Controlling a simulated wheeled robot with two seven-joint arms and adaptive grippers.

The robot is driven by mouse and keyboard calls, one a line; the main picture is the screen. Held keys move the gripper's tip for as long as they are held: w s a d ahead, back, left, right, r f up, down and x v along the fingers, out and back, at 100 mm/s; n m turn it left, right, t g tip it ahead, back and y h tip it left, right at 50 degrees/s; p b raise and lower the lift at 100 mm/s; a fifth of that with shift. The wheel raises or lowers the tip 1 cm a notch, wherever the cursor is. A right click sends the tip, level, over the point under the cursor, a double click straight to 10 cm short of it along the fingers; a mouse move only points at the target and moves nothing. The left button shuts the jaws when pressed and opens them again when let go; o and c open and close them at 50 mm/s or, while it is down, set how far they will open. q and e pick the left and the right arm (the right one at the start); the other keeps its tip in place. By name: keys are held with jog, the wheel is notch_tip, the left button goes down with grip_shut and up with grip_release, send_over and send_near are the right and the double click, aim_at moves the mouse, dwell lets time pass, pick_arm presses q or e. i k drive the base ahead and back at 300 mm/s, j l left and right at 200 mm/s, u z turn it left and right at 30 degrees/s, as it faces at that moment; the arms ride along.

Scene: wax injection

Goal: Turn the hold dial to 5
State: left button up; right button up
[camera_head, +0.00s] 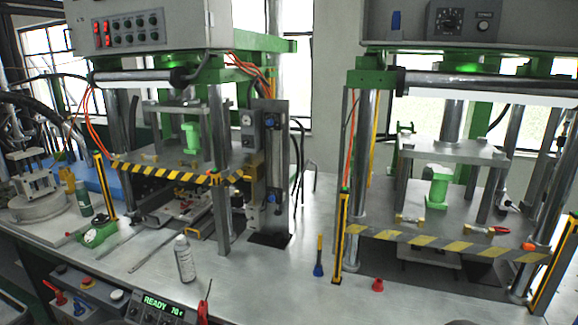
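No dial marked hold can be read at this size. A control panel (128,31) at the upper left has red lit displays and several small black knobs. A grey box (470,42) at the upper right carries a large round dial (449,20) with a scale around it and a smaller knob (483,26). A console (165,308) at the bottom edge has a green "READY" display and small knobs, partly cut off by the frame. Labels and dial settings are too small to read. Neither of my grippers is in view.
Two green-framed presses stand on the grey bench (275,290), with striped bars (430,241) across their fronts. A white bottle (184,260), a blue-tipped brush (319,262) and a small red piece (377,285) stand on the bench. Bare bench lies between bottle and brush.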

aim_at(449, 20)
jog(key=l+z, duration=0.4)
jog(key=l, duration=0.2)
jog(key=l+z, duration=0.35)
jog(key=l, duration=0.3)
jog(key=i+l+z, duration=0.1)
jog(key=l+z, duration=0.3)
jog(key=l, duration=0.25)
